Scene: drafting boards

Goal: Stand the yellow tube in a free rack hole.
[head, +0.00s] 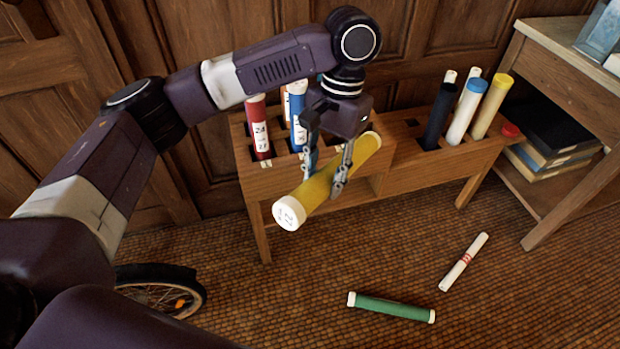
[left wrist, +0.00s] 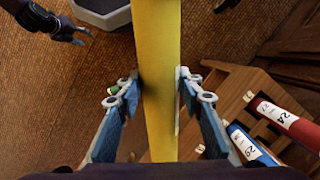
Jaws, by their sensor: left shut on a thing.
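My left gripper (head: 328,170) is shut on a yellow tube (head: 350,160) with a white, marked end cap. The tube is tilted, nearly lying, in front of and above the wooden rack (head: 395,180). In the left wrist view the yellow tube (left wrist: 158,70) runs between both fingers of the left gripper (left wrist: 158,88). The rack's left part holds a red tube and a blue tube; its right part shows a dark open hole (head: 411,123). The arm and held tube hide part of the rack. My right gripper (left wrist: 68,30) shows small in the left wrist view, its opening unclear.
A red tube (head: 260,128), blue tube (head: 298,118), black tube (head: 438,118), white tube with blue cap (head: 464,112) and another yellow tube (head: 490,108) stand in the rack. A green tube (head: 391,307) and white tube (head: 464,262) lie on the floor. A side table (head: 565,75) stands right.

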